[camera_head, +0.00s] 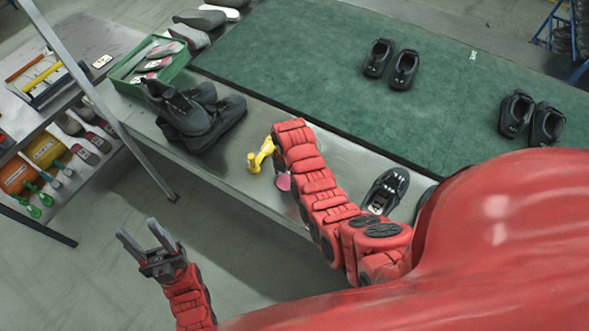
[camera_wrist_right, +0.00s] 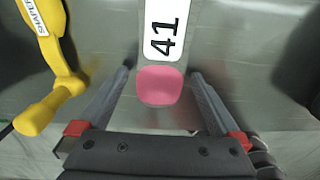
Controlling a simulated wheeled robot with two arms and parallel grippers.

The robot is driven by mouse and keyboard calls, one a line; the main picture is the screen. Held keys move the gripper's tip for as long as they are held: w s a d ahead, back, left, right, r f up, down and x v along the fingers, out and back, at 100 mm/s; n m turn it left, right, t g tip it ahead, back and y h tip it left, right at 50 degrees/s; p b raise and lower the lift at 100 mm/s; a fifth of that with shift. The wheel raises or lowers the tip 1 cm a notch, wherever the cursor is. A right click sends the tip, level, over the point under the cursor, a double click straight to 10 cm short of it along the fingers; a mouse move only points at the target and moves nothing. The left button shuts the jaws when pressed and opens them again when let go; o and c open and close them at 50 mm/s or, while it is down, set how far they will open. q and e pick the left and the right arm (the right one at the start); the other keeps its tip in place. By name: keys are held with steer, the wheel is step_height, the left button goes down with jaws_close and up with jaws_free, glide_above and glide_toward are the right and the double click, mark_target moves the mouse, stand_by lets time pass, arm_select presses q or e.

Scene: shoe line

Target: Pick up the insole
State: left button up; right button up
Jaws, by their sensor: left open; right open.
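An insole (camera_wrist_right: 161,85) with a pink heel and a white label reading 41 lies on the metal bench. Its pink end (camera_head: 283,182) shows beside my right arm in the head view; the rest is hidden by the arm. My right gripper (camera_wrist_right: 161,74) is open, with one finger on each side of the pink end and a gap to both. My left gripper (camera_head: 136,228) is open and empty over the floor, left of the bench.
A yellow tool (camera_head: 260,155) lies close to the right gripper; it also shows in the wrist view (camera_wrist_right: 52,75). Dark shoes (camera_head: 200,115) and a green box (camera_head: 185,61) of insoles stand farther along the bench. Another shoe (camera_head: 386,190) is right of my arm. A green conveyor (camera_head: 320,70) carries shoe pairs.

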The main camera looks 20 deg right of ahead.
steer(key=shift+f, duration=0.2)
steer(key=c, duration=1.2)
steer(key=shift+c, duration=0.3)
steer(key=shift+r, duration=0.2)
